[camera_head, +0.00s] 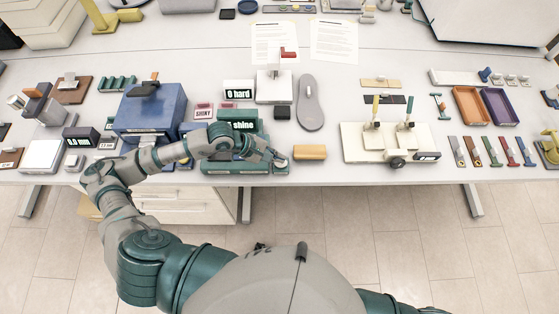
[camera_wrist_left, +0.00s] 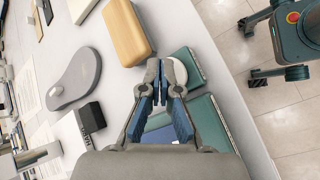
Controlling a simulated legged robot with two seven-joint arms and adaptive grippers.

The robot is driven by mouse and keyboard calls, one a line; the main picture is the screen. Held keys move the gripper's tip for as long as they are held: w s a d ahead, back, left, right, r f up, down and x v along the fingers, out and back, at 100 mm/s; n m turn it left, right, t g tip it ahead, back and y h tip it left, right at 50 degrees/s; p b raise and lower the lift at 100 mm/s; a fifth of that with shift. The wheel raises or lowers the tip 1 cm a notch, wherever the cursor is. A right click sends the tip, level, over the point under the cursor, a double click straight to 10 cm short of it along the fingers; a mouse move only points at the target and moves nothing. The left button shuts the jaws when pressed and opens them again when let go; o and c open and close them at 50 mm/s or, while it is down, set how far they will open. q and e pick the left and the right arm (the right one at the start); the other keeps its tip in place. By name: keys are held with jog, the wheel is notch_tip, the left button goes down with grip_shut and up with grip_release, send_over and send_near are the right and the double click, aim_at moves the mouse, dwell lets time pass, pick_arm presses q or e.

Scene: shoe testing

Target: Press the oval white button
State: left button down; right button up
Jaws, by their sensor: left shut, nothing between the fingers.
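The oval white button (camera_wrist_left: 177,72) sits on a small teal plate (camera_wrist_left: 189,62) near the table's front edge. In the head view the button (camera_head: 280,162) is a small pale spot at the right end of a teal device (camera_head: 235,168). My left gripper (camera_wrist_left: 160,74) is shut with nothing between its blue-padded fingers. Its tips are right beside the button and partly cover it in the wrist view. I cannot tell whether they touch it. In the head view the left gripper (camera_head: 276,155) reaches in from the left over the device. My right gripper is not in view.
A tan block (camera_head: 310,152) lies just right of the button. A blue box (camera_head: 150,112) is at left; a white test stand (camera_head: 385,143) is at right.

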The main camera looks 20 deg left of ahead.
pick_arm(q)
jog(key=shift+d+r, duration=0.15)
jog(key=shift+r, duration=0.1)
notch_tip(320, 180, up, 3)
jog(key=shift+d+r+p, duration=0.1)
jog(key=shift+d+p, duration=0.05)
jog(key=shift+p, duration=0.65)
jog(key=shift+r, duration=0.75)
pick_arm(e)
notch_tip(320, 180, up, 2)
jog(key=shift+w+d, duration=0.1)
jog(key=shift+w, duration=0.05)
pick_arm(q)
jog(key=shift+f, duration=0.1)
